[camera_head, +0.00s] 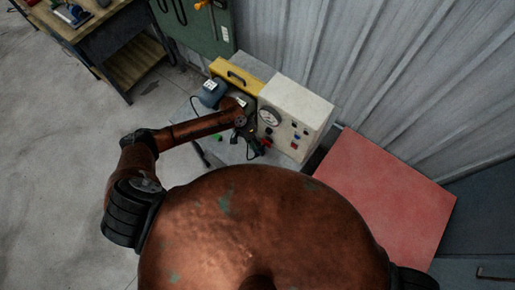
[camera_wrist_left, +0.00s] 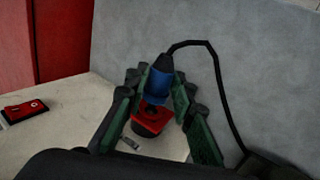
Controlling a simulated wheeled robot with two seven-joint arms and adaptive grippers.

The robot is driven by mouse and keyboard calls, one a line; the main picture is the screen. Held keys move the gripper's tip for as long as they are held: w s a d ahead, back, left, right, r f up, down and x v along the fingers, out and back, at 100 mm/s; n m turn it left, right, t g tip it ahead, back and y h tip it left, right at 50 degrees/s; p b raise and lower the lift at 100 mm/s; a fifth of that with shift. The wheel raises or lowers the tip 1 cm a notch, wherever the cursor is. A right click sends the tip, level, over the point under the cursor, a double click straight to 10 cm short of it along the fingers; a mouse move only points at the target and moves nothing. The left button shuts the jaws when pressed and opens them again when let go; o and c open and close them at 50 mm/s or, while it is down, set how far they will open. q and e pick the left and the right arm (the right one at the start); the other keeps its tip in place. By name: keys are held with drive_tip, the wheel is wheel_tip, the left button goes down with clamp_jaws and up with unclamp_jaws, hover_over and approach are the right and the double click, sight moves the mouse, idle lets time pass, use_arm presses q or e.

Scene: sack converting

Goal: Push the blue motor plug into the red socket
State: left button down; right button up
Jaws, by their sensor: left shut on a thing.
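In the left wrist view, the blue plug (camera_wrist_left: 159,84) with a black cable end sits between the fingers of my left gripper (camera_wrist_left: 158,88), which is shut on it. The red socket (camera_wrist_left: 150,117) with a dark opening is on the light work surface just below the plug in the picture. The plug's lower end appears close to the socket; I cannot tell whether they touch. In the head view my left gripper (camera_head: 254,145) is beside the white control box, and the plug is too small to make out. My right gripper is not in view.
The white control box (camera_head: 296,115) with a gauge and buttons stands beside the gripper. A blue motor (camera_head: 211,93) and a yellow case (camera_head: 236,75) are behind it. A black cable (camera_wrist_left: 216,85) arcs right from the plug. A red flat piece (camera_wrist_left: 25,110) lies left.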

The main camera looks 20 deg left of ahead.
use_arm(q)
drive_tip(key=shift+p, duration=0.3)
idle(0.5)
drive_tip(key=shift+w+d+b, duration=0.2)
drive_tip(key=shift+w, duration=0.3)
drive_tip(key=shift+w+d+b, duration=0.15)
drive_tip(key=shift+w+b, duration=0.05)
drive_tip(key=shift+w, duration=0.25)
idle(0.5)
drive_tip(key=c, duration=1.6)
unclamp_jaws()
drive_tip(key=shift+a+r, duration=0.1)
drive_tip(key=v, duration=1.1)
drive_tip(key=shift+w+a+r, duration=0.15)
drive_tip(key=shift+a+r, duration=0.05)
drive_tip(key=shift+r, duration=0.1)
